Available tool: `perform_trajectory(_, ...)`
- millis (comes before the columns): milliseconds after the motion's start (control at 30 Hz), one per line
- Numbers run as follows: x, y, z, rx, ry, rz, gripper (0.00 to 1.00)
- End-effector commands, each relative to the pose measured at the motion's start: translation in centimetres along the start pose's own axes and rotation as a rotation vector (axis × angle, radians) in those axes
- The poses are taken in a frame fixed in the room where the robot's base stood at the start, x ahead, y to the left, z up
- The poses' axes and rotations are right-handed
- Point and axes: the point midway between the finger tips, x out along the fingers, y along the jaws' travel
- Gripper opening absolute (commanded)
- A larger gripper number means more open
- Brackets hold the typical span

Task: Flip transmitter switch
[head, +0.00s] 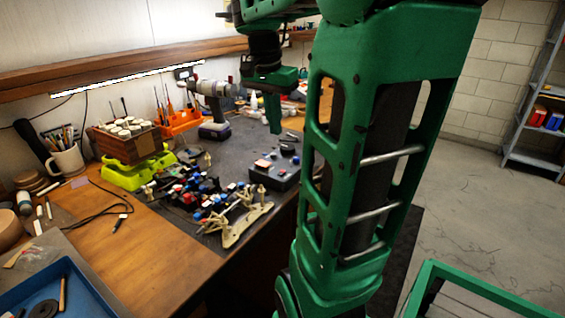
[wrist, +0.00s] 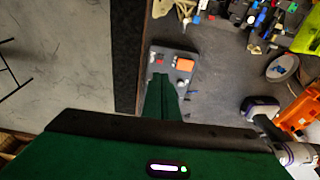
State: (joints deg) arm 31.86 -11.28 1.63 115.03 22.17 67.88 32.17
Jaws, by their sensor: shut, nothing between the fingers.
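The transmitter looks to be the dark grey box (head: 286,181) on the workbench's dark mat, close to the bench's right edge. It carries an orange-red block (head: 263,164) and small light and dark knobs. In the wrist view the transmitter (wrist: 171,54) lies beyond my fingers, which cover part of its top. The orange block (wrist: 184,63) shows just right of the fingertips. My gripper (head: 274,129) is shut and empty, pointing down above the mat, behind the transmitter in the head view. It also shows in the wrist view (wrist: 160,80). I cannot tell which part is the switch.
Several small red and blue parts (head: 205,190) and a pale car part (head: 240,222) lie left of the transmitter. A drill (head: 213,95) stands behind, near an orange tool holder (head: 180,122) and a green stand (head: 135,172). The floor right of the bench is mostly open.

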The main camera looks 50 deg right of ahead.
Motion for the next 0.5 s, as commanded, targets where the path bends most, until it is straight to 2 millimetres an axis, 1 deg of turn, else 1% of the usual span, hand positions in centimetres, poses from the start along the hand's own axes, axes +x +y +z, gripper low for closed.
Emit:
perform_trajectory(33, -0.1, -0.2, -0.4, 0.02, 0.001, 0.001, 0.0)
perform_trajectory(133, 0.3, -0.3, -0.5, 0.029, 0.001, 0.001, 0.0)
perform_trajectory(233, 1.5, -0.3, -0.5, 0.028, 0.002, 0.001, 0.0)
perform_trajectory(500, 6.4, -0.3, -0.3, 0.023, 0.0, 0.002, 0.0)
